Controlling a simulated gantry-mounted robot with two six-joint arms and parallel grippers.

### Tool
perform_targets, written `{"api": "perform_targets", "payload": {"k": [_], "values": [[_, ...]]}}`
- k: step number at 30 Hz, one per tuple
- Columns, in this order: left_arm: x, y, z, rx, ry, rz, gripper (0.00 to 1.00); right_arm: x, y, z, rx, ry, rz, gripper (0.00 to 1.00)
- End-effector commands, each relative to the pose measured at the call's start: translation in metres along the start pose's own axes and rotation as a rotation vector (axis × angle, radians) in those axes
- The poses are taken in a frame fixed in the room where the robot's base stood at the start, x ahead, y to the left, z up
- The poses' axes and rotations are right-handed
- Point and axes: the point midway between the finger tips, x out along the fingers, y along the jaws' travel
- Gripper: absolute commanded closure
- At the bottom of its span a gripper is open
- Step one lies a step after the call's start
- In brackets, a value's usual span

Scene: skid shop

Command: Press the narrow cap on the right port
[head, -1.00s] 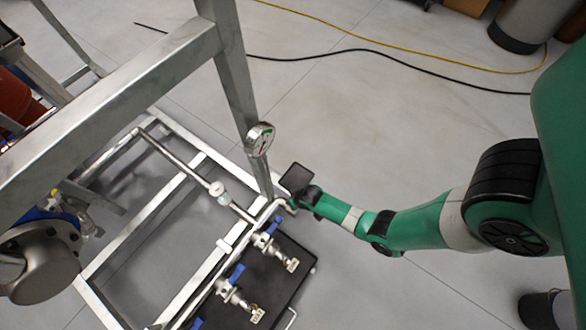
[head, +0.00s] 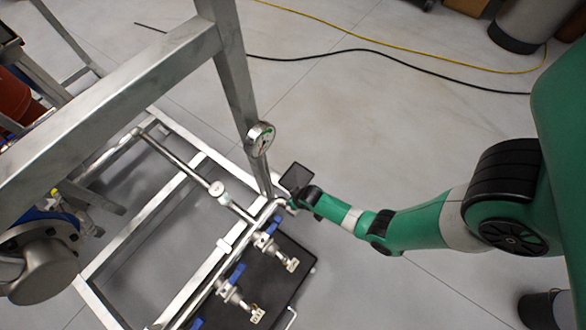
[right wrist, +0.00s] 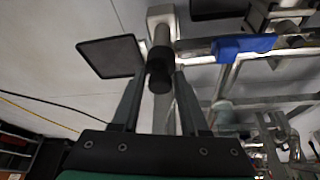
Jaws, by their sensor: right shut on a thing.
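My right gripper (right wrist: 160,78) is shut on a small black cylindrical cap (right wrist: 160,66), seen between its two fingertips in the right wrist view. Just beyond the cap is a grey metal pipe (right wrist: 161,28). The cap overlaps it in this view, and I cannot tell whether they touch. In the head view my right gripper (head: 287,203) is at the skid's near corner, beside the pipework. The cap and the port are too small or hidden there to make out. My left gripper is not in view.
A dark square plate (head: 296,177) shows close to the gripper, also in the right wrist view (right wrist: 110,57). Valves with blue handles (head: 238,274) stand over a black tray (head: 272,292). A gauge (head: 260,139) and steel frame post (head: 236,88) rise close by.

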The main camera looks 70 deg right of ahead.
Motion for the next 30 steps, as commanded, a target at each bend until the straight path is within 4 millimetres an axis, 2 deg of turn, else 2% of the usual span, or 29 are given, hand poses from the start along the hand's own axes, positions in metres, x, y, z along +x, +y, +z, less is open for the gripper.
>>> {"api": "perform_targets", "payload": {"k": [6, 7, 12, 19, 22, 23, 30], "values": [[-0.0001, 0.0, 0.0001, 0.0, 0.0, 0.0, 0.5, 0.0, 0.0, -0.0003, 0.0, 0.001, 0.0, 1.0], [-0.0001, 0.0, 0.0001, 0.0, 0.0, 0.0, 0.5, 0.0, 0.0, -0.0002, 0.0, 0.001, 0.0, 0.53], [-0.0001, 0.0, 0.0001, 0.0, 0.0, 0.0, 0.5, 0.0, -0.0001, -0.0002, 0.0, 0.001, 0.0, 0.22], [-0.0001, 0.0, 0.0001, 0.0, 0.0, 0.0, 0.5, 0.0, 0.0, -0.0002, 0.0, 0.001, 0.0, 0.19], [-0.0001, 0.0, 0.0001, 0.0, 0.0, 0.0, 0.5, 0.0, 0.0, -0.0001, 0.0, 0.001, 0.0, 0.01], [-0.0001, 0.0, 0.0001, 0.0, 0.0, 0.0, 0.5, 0.0, 0.0, -0.0001, 0.0, 0.001, 0.0, 0.0], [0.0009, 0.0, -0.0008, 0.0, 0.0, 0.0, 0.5, -0.0012, 0.0, -0.0007, 0.0, 0.001, 0.0, 0.0]]}}
